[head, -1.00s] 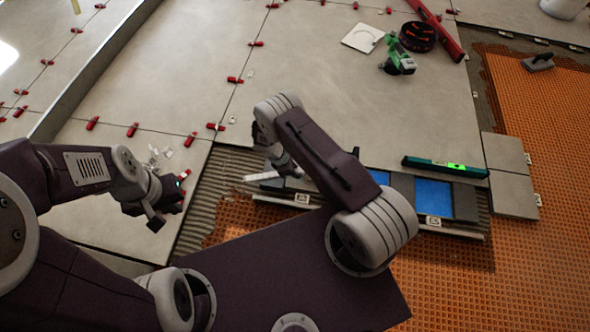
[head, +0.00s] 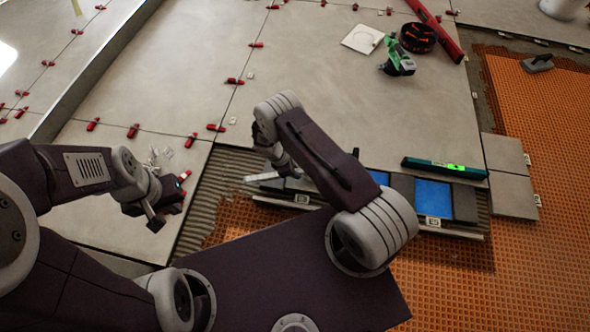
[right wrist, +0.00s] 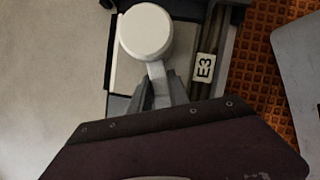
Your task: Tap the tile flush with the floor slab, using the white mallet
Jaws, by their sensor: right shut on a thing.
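My right gripper (right wrist: 160,98) is shut on the grey handle of the white mallet (right wrist: 146,32). The mallet's round white head shows from above in the right wrist view, close to the slab edge. In the head view the right gripper (head: 284,166) is partly hidden by its own arm, and the mallet shows only as a pale shape. The floor slab (head: 330,110) is large and grey.
A rack with blue pads (head: 433,198) and a green level (head: 445,167) lie right of my right arm. An E3 label (right wrist: 205,67) is beside the mallet head. Orange matting (head: 540,240) covers the right. A green tool (head: 398,60) and red clips (head: 235,81) lie on the slabs.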

